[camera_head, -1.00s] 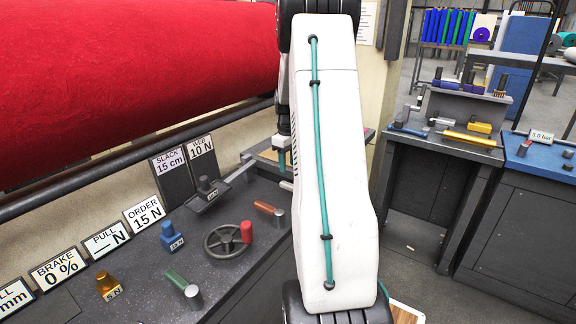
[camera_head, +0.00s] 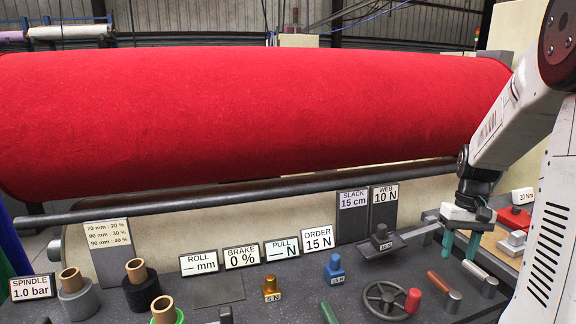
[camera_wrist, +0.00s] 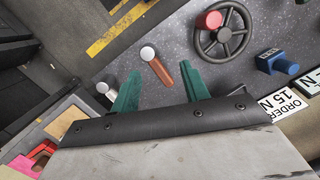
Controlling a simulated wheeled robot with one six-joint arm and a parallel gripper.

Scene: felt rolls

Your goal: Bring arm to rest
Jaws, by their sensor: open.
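My white arm reaches in from the right edge of the head view. My gripper (camera_head: 460,243) hangs above the right end of the dark console (camera_head: 300,300), its two green fingers pointing down. The fingers are apart with nothing between them. In the wrist view my gripper (camera_wrist: 160,95) also shows open, with a brown-handled lever (camera_wrist: 160,72) visible beyond the gap between the fingers. I cannot tell the exact height of the fingertips over the console.
A big red felt roll (camera_head: 240,115) lies behind the console, above a dark bar (camera_head: 230,192). A handwheel (camera_head: 385,298) with a red knob, a blue weight (camera_head: 334,270) and a yellow weight (camera_head: 271,290) stand on the console. Cardboard-cored small rolls (camera_head: 140,285) stand at left.

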